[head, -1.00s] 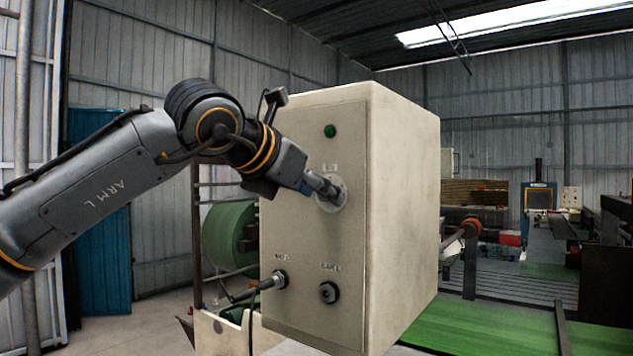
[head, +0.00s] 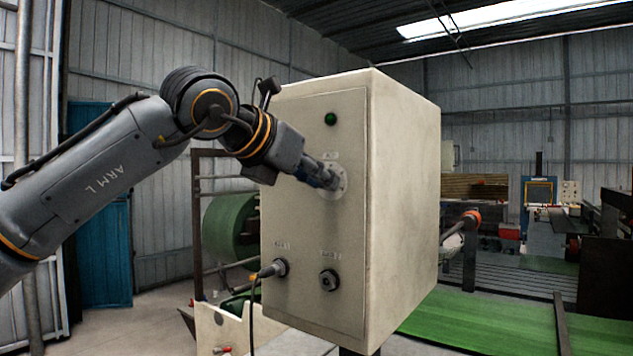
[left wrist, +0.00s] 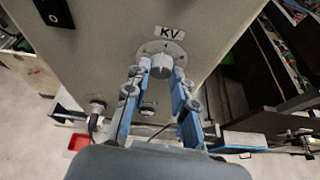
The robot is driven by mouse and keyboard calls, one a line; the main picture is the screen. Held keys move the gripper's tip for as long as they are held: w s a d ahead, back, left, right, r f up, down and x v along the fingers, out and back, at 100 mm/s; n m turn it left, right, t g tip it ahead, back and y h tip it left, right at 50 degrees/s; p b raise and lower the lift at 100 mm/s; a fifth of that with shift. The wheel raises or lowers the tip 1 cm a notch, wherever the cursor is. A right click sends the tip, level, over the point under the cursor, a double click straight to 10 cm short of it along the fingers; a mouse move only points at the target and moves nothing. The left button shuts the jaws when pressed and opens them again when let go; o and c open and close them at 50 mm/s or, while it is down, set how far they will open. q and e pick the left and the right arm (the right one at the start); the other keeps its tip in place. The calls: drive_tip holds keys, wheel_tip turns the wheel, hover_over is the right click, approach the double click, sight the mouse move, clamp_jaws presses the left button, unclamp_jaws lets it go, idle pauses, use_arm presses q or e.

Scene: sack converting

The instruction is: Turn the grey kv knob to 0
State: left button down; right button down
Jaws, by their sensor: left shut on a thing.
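The grey kv knob (left wrist: 161,66) sits on a round dial plate under a "KV" label (left wrist: 171,32) in the left wrist view. My left gripper (left wrist: 160,73) has its two blue fingers on either side of the knob and is shut on it. In the head view the gripper (head: 331,180) reaches from the left to the dial plate (head: 342,179) on the front of the beige cabinet (head: 405,200). The fingers hide the knob there. The scale marks are too small to read, so I cannot tell the setting. My right gripper is not in view.
A green lamp (head: 330,119) is above the dial. Below it are a socket with a plugged cable (head: 272,269) and an empty socket (head: 329,280). A black switch (left wrist: 54,12) shows in the wrist view. A green roll (head: 228,232) stands behind the cabinet.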

use_arm(q)
drive_tip(key=shift+w+a+f+n+h+b, duration=0.15)
drive_tip(key=shift+n+h+b, duration=1.2)
drive_tip(key=shift+n+b, duration=1.7)
drive_tip(key=shift+a+f+n+h+b, duration=0.1)
drive_tip(key=shift+f+n+h+b, duration=0.15)
drive_tip(key=shift+n+h+b, duration=2)
drive_tip(key=shift+w+a+f+n+h+b, duration=0.15)
drive_tip(key=shift+n+h+b, duration=0.35)
drive_tip(key=shift+n+b, duration=3.4)
drive_tip(key=shift+s, duration=0.1)
drive_tip(key=c, duration=1.1)
unclamp_jaws()
drive_tip(key=v, duration=1.2)
drive_tip(key=shift+f, duration=0.2)
